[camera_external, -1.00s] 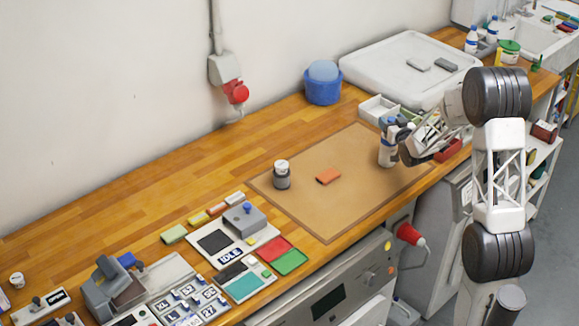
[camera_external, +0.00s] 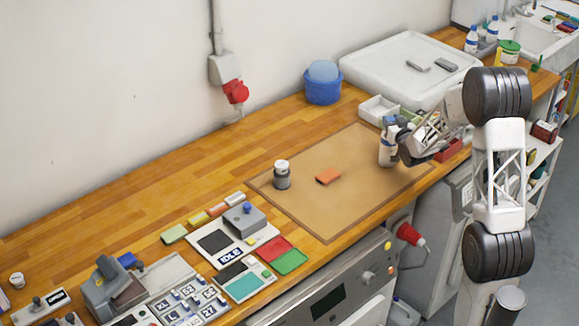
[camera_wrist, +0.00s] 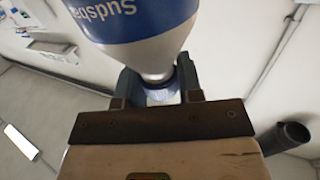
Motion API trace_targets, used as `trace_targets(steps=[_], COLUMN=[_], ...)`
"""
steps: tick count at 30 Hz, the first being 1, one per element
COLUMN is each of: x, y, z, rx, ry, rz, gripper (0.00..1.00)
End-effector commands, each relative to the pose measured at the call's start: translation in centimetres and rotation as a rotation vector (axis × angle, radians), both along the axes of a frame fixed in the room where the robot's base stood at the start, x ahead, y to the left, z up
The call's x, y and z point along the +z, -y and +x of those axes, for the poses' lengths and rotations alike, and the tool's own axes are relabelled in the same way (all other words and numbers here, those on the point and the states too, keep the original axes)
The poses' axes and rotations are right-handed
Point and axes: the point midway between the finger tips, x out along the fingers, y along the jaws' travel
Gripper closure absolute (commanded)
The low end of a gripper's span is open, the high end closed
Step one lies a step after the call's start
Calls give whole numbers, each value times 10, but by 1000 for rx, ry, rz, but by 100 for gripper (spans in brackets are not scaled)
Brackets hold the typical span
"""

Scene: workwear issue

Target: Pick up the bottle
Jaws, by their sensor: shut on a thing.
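The bottle (camera_external: 386,153) is white with a blue band and stands upright, or nearly so, at the right part of the brown mat (camera_external: 345,212). My gripper (camera_external: 393,130) is at its upper part, coming from the right. In the wrist view the bottle (camera_wrist: 140,28) shows large, with lettering reading "Sudsba" on its blue band. The fingers of my gripper (camera_wrist: 157,88) are shut around its narrow neck end. Whether its base touches the mat is too small to tell.
A grey jar with a white lid (camera_external: 282,175) and an orange block (camera_external: 328,176) are on the mat. A white divided tray (camera_external: 372,112) stands just behind the bottle, and a blue tub (camera_external: 323,88) farther back. Workwear-marking items crowd the front left. The wooden counter (camera_external: 150,190) is clear at the back left.

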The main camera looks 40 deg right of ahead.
Motion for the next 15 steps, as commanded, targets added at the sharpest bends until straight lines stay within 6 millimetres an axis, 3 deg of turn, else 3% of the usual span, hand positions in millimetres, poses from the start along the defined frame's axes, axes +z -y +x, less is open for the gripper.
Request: trace_targets(steps=[15], x=[14], y=[0], z=[0], rx=[0], ry=[1], rz=[-2], gripper=[100])
